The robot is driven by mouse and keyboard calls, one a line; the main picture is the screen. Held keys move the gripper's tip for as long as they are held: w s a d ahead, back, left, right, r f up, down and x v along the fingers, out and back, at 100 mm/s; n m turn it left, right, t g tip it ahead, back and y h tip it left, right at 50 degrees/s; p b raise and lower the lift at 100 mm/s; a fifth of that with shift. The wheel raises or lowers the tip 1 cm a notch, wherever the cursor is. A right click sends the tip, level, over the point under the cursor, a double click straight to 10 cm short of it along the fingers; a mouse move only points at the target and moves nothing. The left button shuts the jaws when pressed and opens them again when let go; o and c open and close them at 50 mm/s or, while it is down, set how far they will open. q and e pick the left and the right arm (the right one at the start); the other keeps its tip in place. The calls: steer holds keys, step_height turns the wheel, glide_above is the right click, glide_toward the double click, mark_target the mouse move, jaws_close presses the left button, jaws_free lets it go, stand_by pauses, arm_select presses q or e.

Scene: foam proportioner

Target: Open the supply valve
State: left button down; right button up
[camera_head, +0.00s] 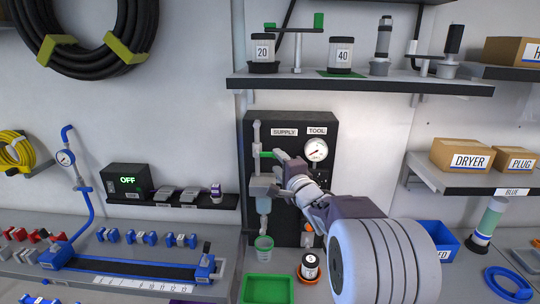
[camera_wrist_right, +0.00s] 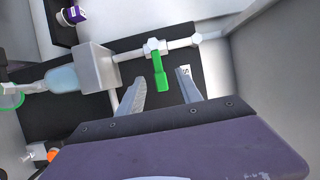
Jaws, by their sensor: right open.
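The supply valve's green lever (camera_head: 266,154) sits on a grey pipe at the left of a black panel (camera_head: 290,124), below and left of the SUPPLY label (camera_head: 284,132). In the right wrist view the green lever (camera_wrist_right: 160,78) sticks out from a white fitting on the pipe. My right gripper (camera_head: 279,159) is at the lever, its arm coming from the lower right. In the wrist view the right gripper (camera_wrist_right: 161,93) is open, with the lever's end between its two fingers. Contact cannot be told. My left gripper is out of view.
A round gauge (camera_head: 316,149) stands under the TOOL label. A grey block (camera_head: 262,184) with a clear bowl hangs below the lever. A green cup (camera_head: 264,248), a green tray (camera_head: 267,289) and a labelled jar (camera_head: 310,266) stand below. A shelf (camera_head: 360,84) juts out above.

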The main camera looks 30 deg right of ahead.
mark_target(272, 154)
steer(key=w, duration=0.2)
steer(key=w+d, duration=0.1)
steer(key=w, duration=0.1)
steer(key=w+p, duration=0.1)
steer(key=w, duration=0.1)
steer(key=shift+w+d+f, duration=0.15)
steer(key=shift+w+d, duration=0.2)
steer(key=shift+d, duration=0.05)
steer(key=shift+a, duration=0.25)
steer(key=shift+c, duration=0.3)
steer(key=shift+d, duration=0.1)
jaws_close()
